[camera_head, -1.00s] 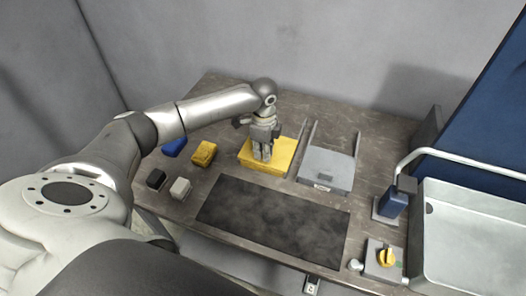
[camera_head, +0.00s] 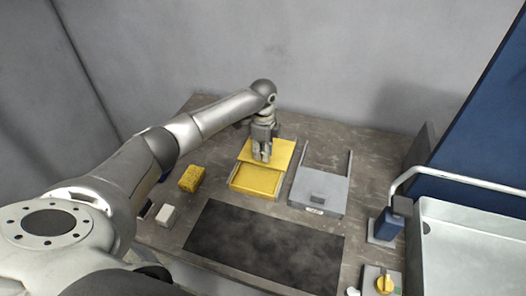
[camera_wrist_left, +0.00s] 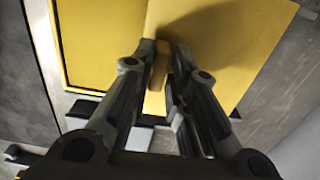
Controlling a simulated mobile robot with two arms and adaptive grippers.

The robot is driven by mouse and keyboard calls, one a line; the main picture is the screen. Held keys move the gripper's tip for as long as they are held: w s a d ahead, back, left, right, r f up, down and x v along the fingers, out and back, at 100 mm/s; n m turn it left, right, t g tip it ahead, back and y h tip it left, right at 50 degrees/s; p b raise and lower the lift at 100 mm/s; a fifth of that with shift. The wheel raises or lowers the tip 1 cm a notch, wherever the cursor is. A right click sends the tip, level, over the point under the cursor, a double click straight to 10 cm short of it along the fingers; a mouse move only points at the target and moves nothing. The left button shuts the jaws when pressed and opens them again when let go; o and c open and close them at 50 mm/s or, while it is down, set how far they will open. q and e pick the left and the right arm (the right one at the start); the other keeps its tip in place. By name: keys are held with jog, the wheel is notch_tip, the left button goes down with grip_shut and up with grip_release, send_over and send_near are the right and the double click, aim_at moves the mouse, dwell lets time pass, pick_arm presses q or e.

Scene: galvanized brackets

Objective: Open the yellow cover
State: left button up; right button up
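The yellow cover (camera_head: 283,151) lies towards the back of the bench. It is slid back, and a shallow yellow compartment or tray (camera_head: 255,182) shows at its front. My left gripper (camera_head: 262,158) points down onto the cover. In the left wrist view, its fingers (camera_wrist_left: 160,62) close on a raised yellow handle (camera_wrist_left: 157,82) of the cover (camera_wrist_left: 235,40). The fingers hide part of the handle. My right gripper is in neither current view.
A grey cover (camera_head: 319,188) between rails stands to the right. A yellow block (camera_head: 192,178) and a white block (camera_head: 166,215) lie left. A dark mat (camera_head: 262,247) fills the front. A blue device (camera_head: 386,224), a yellow knob (camera_head: 385,285) and a metal tray (camera_head: 480,245) are at right.

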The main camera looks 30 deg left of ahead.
pick_arm(q)
jog(key=shift+o, duration=1.2)
notch_tip(320, 180, up, 12)
pick_arm(e)
jog(key=shift+w+a, duration=0.1)
jog(key=shift+w, duration=0.15)
